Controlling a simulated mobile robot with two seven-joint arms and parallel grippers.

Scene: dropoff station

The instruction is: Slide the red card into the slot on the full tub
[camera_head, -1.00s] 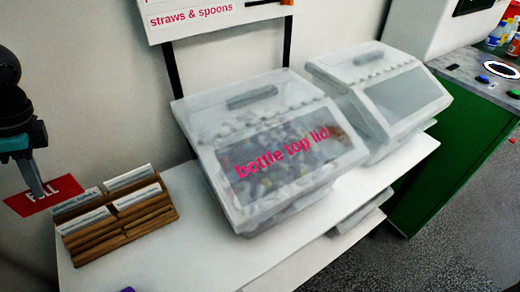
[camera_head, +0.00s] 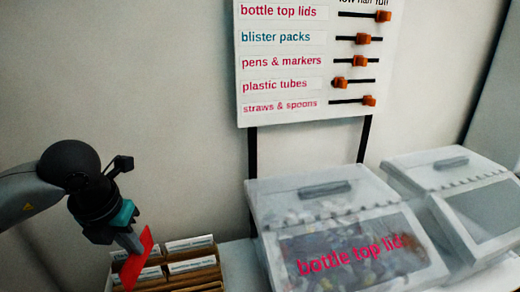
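My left gripper (camera_head: 132,242) comes in from the left and is shut on the red card (camera_head: 139,261). The card is seen steeply tilted, nearly edge-on, in front of a wooden card rack. A pale tub with a clear window (camera_head: 405,272), labelled "bottle top lids", stands right of the rack and shows many small things inside. A second tub (camera_head: 428,172) with a grey window stands further right; its contents cannot be told. My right gripper is not in view.
The wooden rack (camera_head: 192,266) holds several white cards close by the red card. A white board (camera_head: 290,88) with orange sliders stands behind the tubs on dark posts. The bottle top lids slider (camera_head: 382,16) is far right. Open space lies above the rack.

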